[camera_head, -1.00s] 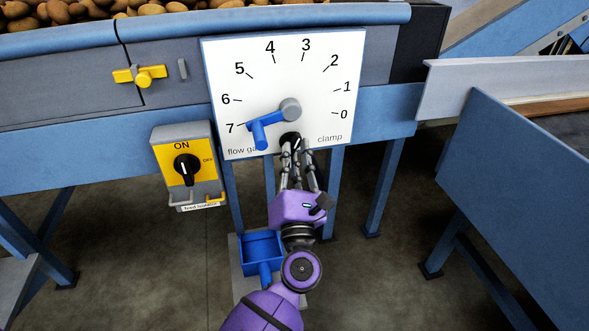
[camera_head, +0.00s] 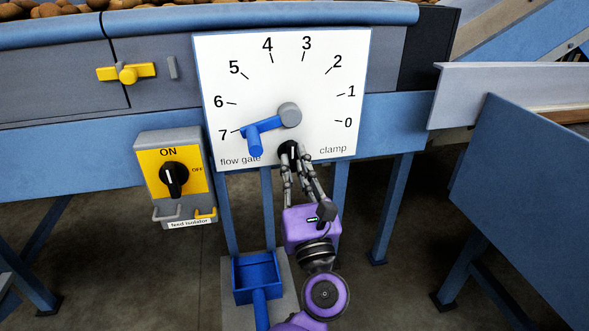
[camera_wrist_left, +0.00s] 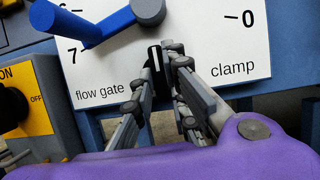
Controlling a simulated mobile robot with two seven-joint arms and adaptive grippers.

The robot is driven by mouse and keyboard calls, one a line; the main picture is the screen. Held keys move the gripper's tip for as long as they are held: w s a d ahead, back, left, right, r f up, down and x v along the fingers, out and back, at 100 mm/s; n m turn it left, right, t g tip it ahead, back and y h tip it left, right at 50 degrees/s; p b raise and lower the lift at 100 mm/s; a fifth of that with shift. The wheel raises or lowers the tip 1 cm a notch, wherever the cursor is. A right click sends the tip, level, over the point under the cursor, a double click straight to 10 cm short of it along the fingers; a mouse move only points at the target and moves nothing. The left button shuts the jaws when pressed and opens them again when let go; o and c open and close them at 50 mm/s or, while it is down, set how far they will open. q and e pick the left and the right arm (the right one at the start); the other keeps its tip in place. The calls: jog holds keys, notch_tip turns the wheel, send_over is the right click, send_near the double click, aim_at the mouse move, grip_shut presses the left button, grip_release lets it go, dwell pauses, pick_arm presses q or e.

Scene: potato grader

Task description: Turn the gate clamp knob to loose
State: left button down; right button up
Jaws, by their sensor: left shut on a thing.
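The clamp knob (camera_head: 289,150) is a small black knob with a white line, at the bottom of the white dial panel (camera_head: 330,115), between the words "flow gate" and "clamp". It also shows in the left wrist view (camera_wrist_left: 155,58), where its white line points roughly up. My left gripper (camera_head: 294,163) comes from below, and its grey fingers are shut on the knob, one on each side. The fingers hide part of the knob's sides. The blue flow gate lever (camera_head: 255,140) above points to about 7 on the scale. My right gripper is not in view.
A yellow feed isolator switch (camera_head: 172,180) set to ON is left of the panel. A yellow latch (camera_head: 128,73) sits on the machine wall. A blue scoop-like tray (camera_head: 256,277) is below. A blue bin wall (camera_head: 530,190) stands on the right.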

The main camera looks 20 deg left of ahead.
pick_arm(q)
jog(key=shift+r, duration=0.1)
jog(key=c, duration=1.7)
grip_release()
jog(key=shift+c, duration=0.2)
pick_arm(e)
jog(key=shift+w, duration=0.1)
